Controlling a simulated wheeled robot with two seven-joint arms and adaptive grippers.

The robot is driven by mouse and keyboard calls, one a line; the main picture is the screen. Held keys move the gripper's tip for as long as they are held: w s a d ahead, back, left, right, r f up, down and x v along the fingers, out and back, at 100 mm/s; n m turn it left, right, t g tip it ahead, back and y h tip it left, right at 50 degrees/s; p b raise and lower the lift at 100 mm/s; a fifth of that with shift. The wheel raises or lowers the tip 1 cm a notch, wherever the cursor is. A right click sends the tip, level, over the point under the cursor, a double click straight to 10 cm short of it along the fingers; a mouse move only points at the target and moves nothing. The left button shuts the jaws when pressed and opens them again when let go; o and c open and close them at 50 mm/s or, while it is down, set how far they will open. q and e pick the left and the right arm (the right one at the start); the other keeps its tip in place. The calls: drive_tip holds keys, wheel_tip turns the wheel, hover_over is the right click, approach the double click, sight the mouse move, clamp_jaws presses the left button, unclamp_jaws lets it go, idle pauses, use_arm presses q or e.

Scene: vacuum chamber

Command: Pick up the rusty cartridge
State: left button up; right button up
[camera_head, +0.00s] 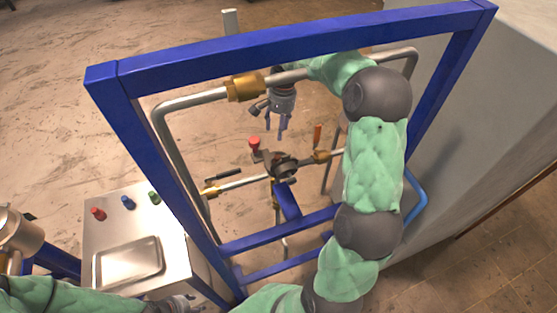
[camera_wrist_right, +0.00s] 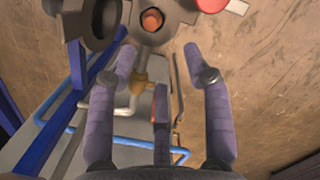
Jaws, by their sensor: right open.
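My right gripper (camera_head: 277,128) hangs fingers-down inside the blue frame in the head view, above the dark valve body. In the right wrist view its purple-grey fingers (camera_wrist_right: 160,68) are spread open with nothing between them. A small rust-orange round end (camera_wrist_right: 152,20), perhaps the rusty cartridge, sits in the grey housing (camera_wrist_right: 150,38) beyond the fingertips, apart from them. In the head view the dark housing (camera_head: 285,167) sits on the pipe below the gripper; I cannot make out the cartridge there.
The blue frame (camera_head: 290,40) and metal pipes (camera_head: 190,100) surround my right arm. A red knob (camera_head: 254,143) and an orange handle (camera_head: 318,133) stand beside the housing. A metal panel with coloured buttons (camera_head: 127,202) is at left, a grey wall (camera_head: 480,130) at right.

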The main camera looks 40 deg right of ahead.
drive_tip(key=s+f, duration=0.1)
hover_over(277, 156)
drive_tip(key=shift+g, duration=0.3)
drive_tip(key=f, duration=0.4)
drive_tip(key=shift+s+d+f+b, duration=0.1)
drive_tip(key=shift+d+f+b, duration=0.25)
drive_tip(key=shift+d+b, duration=0.05)
drive_tip(key=shift+a+f+b, duration=0.15)
drive_tip(key=shift+f+b, duration=0.25)
drive_tip(key=shift+f, duration=1.05)
drive_tip(key=shift+a+f+b, duration=0.15)
drive_tip(key=shift+f+b, duration=0.25)
drive_tip(key=shift+f, duration=1)
drive_tip(key=shift+r, duration=0.1)
clamp_jaws()
